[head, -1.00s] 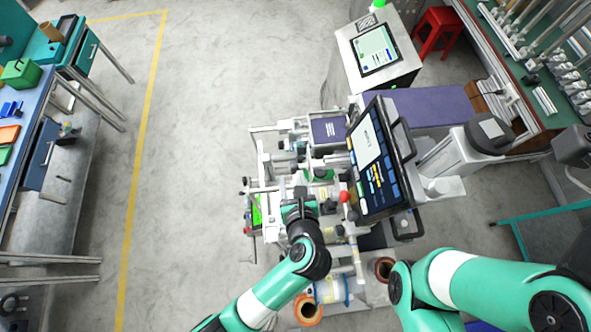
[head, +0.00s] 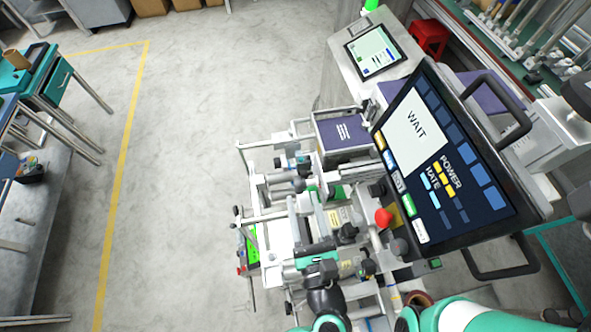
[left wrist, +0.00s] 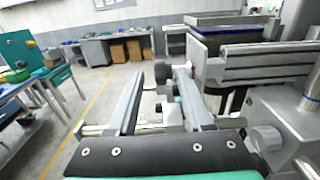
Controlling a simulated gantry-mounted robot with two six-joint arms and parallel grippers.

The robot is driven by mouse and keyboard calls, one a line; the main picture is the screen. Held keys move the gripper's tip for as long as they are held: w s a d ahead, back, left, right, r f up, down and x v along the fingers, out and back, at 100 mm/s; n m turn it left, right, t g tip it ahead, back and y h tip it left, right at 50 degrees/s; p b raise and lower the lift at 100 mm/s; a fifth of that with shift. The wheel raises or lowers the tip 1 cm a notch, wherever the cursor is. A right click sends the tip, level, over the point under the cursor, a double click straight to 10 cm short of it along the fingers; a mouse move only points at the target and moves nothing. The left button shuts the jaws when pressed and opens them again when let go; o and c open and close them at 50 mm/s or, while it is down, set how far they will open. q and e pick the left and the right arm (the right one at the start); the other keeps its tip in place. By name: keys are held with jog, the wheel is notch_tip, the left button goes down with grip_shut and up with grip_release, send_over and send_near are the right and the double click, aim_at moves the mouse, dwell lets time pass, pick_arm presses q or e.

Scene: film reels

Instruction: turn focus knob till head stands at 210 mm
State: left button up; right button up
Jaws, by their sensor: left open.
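My left gripper (head: 306,208) is open over the machine's rail frame (head: 262,188) in the head view. In the left wrist view its fingers (left wrist: 158,82) point forward, apart and empty. A dark round knob (left wrist: 162,72) shows between the fingertips there, apparently beyond them; I cannot tell whether it is the focus knob. In the head view a dark round knob (head: 299,185) sits near the fingertips. A small lit green display (head: 252,244) is at the machine's left side; its reading is illegible. My right gripper is out of view; only part of that arm shows.
A large tilted touchscreen (head: 440,165) reading WAIT, with POWER and RATE bars, overhangs the machine's right side. A red mushroom button (head: 383,217) stands beside it. A smaller screen (head: 376,52) is behind. Clear floor lies left, up to a workbench (head: 50,130).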

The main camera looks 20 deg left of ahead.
pick_arm(q)
jog(key=b+x, duration=0.1)
jog(key=x, duration=0.7)
jog(key=shift+w+a, duration=0.2)
jog(key=shift+w, duration=0.15)
jog(key=shift+c, duration=0.2)
grip_shut()
